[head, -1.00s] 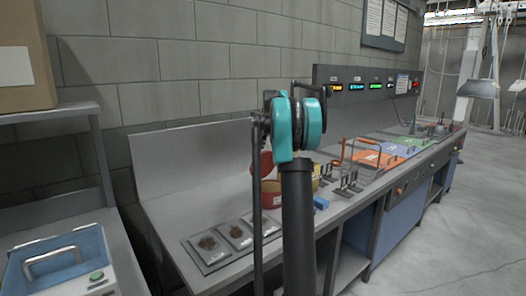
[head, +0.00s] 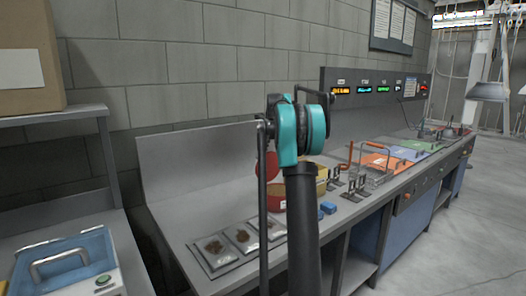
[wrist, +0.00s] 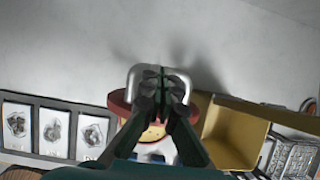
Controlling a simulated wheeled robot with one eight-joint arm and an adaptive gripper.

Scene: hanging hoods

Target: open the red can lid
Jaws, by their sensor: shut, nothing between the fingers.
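The red can (head: 275,196) stands on the grey bench, partly behind my arm in the head view. Its red lid (head: 266,166) is raised at the back of the can, and the can's mouth shows below it. In the wrist view the lid (wrist: 120,98) is a dark red band, with a silver handle (wrist: 134,72) on its wall side and pale yellow contents (wrist: 153,132) below. My gripper (wrist: 160,78) is shut and empty, its fingertips over the lid at the handle; I cannot tell whether they touch. The fingers are hidden in the head view.
A yellow open box (wrist: 235,128) stands right beside the can. Sample trays (head: 242,238) lie on the bench to its left. Blue blocks (head: 327,208) and small metal stands (head: 357,187) are to its right. The grey back panel (head: 200,165) rises behind.

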